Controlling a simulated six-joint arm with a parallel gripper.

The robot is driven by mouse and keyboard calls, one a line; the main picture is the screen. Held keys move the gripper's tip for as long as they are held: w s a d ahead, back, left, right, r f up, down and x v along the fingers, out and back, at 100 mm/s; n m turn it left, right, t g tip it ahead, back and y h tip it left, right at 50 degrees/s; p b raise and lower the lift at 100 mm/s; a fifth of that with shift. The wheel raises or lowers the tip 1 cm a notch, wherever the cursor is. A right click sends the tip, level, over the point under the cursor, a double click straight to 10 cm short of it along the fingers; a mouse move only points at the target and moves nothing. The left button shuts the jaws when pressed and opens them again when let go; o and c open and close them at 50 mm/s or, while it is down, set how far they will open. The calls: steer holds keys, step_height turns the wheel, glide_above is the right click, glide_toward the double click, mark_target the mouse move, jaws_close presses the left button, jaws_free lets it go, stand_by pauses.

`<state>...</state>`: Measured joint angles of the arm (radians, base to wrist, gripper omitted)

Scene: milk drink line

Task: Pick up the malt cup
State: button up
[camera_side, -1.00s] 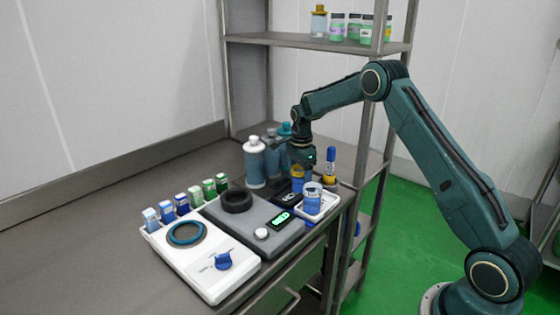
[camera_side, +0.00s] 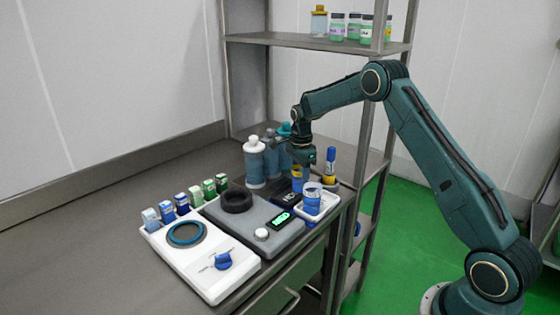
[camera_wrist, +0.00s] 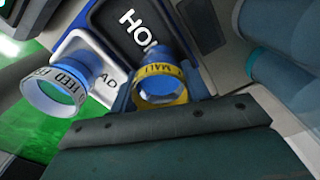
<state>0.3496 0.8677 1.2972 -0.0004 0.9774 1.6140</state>
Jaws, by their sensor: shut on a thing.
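The malt cup (camera_wrist: 160,85) is a clear, blue-tinted cup with a yellow band lettered MALT, in the wrist view. My gripper (camera_wrist: 158,92) is shut on it, with a finger on each side of the cup. In the side view my gripper (camera_side: 303,158) is low at the back right of the bench, and the yellow of the malt cup (camera_side: 297,171) shows just below it. The cup is partly hidden there, and I cannot tell whether it still touches the surface under it.
A cup with a white FEED band (camera_wrist: 65,85) stands close beside, on a white tray (camera_side: 330,205). A dark panel lettered HO (camera_wrist: 145,28) lies behind the malt cup. Bottles (camera_side: 254,160) stand left of my gripper, a blue-and-yellow bottle (camera_side: 330,165) right. Bare bench (camera_side: 90,215) lies far left.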

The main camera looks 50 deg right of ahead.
steer(key=shift+r, duration=0.2)
step_height(320, 180, up, 20)
steer(key=shift+f, duration=0.15)
stand_by(0.4)
stand_by(0.5)
steer(key=w+a+f+n, duration=0.2)
steer(key=a+f, duration=0.3)
steer(key=a, duration=0.5)
steer(key=w+a+f+n, duration=0.2)
steer(key=w+a+f, duration=0.2)
steer(key=a, duration=0.6)
steer(key=shift+w+a+f+n, duration=0.3)
steer(key=shift+w+a+f, duration=0.1)
steer(key=shift+f, duration=0.15)
steer(key=shift+f, duration=2.75)
steer(key=shift+f, duration=0.6)
